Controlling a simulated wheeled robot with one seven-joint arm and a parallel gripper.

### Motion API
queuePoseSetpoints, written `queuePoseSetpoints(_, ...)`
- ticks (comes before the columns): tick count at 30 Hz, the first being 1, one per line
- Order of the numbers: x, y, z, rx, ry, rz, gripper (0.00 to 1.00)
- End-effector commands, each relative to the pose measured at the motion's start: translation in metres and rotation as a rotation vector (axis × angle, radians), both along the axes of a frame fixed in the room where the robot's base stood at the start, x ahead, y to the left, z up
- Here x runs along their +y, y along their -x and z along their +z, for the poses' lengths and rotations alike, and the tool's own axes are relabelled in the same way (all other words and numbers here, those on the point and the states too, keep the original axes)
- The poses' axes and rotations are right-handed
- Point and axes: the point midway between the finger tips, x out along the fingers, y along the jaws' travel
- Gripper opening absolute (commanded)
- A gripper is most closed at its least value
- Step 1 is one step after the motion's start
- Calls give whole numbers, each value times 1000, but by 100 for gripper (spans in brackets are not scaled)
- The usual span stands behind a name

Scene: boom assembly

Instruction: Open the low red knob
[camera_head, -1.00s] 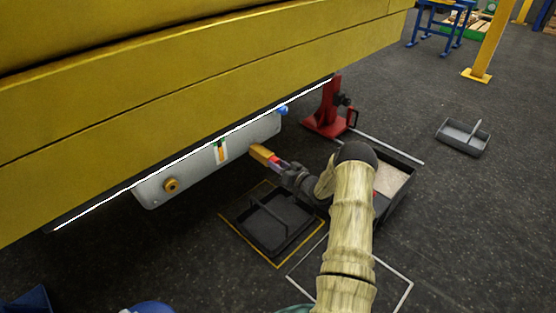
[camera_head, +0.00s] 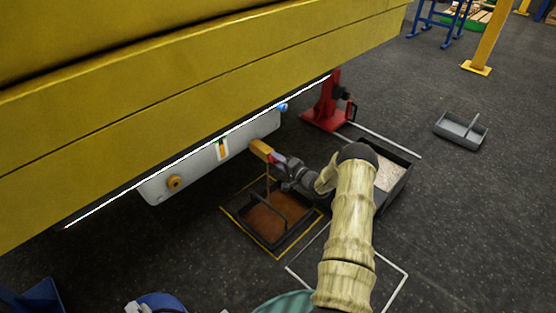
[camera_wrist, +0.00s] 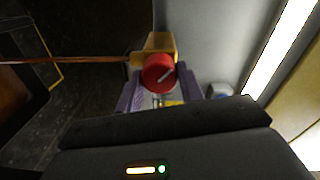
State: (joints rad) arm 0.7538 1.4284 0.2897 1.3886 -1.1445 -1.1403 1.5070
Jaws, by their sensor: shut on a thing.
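The low red knob (camera_wrist: 158,73) sits on the front of a brass valve body (camera_wrist: 160,43), with a pale slanted line across its face. The valve also shows in the head view (camera_head: 261,150) at the right part of the grey panel's lower edge. My gripper (camera_wrist: 159,82) is shut on the knob, one finger on each side; it also shows in the head view (camera_head: 278,158). A thin brown stream (camera_wrist: 90,61) runs from the valve. In the head view, brown liquid (camera_head: 268,217) covers the floor of the black tray (camera_head: 305,233) below.
A grey panel (camera_head: 200,160) with a sight gauge (camera_head: 221,149) and a brass plug (camera_head: 174,183) hangs under the yellow boom (camera_head: 180,110). A red jack (camera_head: 328,108) and a bin of pale granules (camera_head: 393,172) stand to the right. A grey tray (camera_head: 461,132) lies farther off.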

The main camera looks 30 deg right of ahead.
Motion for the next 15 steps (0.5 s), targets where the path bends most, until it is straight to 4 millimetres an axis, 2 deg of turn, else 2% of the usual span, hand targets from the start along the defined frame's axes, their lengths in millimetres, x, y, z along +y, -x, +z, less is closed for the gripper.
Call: queuePoseSetpoints(15, 1, 1, -4, 174, -463, 2, 15)
